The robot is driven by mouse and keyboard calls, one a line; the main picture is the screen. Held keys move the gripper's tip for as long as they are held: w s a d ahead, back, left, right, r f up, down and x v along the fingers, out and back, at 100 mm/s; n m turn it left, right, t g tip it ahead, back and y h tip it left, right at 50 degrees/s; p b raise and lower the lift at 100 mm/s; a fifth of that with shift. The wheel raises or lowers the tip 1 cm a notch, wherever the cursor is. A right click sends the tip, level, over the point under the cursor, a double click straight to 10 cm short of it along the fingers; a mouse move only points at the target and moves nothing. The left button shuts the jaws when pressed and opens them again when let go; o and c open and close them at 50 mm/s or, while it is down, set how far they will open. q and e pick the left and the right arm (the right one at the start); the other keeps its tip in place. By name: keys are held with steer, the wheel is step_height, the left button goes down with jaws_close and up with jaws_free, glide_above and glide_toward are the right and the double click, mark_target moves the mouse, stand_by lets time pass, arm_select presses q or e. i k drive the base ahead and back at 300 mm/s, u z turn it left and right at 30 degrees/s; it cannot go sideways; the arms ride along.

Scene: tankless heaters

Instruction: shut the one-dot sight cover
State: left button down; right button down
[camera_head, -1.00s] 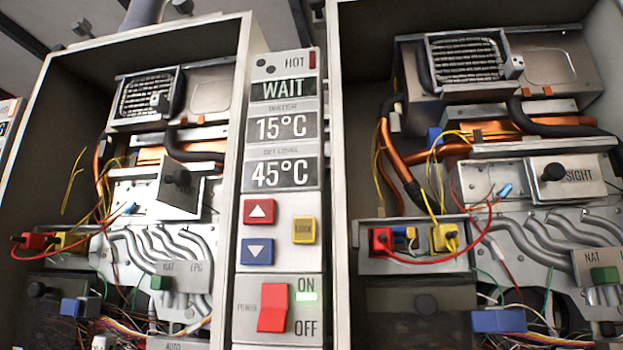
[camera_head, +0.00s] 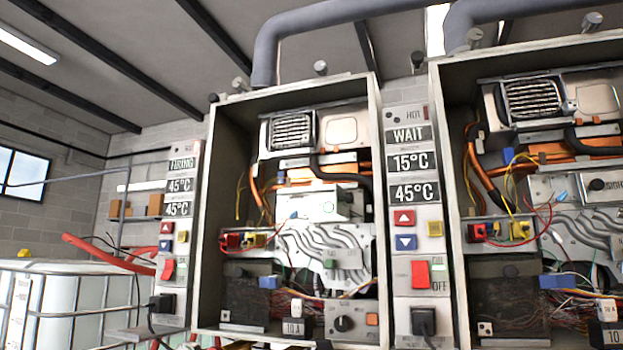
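Two open heater cabinets show. In the left heater (camera_head: 213,200), a small grey plate with a dark knob, apparently its sight cover (camera_head: 328,206), sits at the right of a bright pale panel (camera_head: 298,204). In the right heater (camera_head: 449,190), the sight cover (camera_head: 603,187) is a grey plate with a black knob and lettering, partly cut by the right edge. Small plates at the lower left of the cabinets carry dot marks (camera_head: 485,328), but I cannot clearly count them. Neither of my grippers is in view.
A control panel (camera_head: 415,235) reading WAIT stands between the cabinets. Another panel (camera_head: 178,215) reading 45°C is left of the left heater. A caged white tank (camera_head: 75,300) and red pipe (camera_head: 100,250) are at left. Grey pipes (camera_head: 350,22) run overhead.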

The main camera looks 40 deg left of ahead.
mark_target(343, 199)
steer(key=k, duration=0.35)
steer(key=u, duration=1.15)
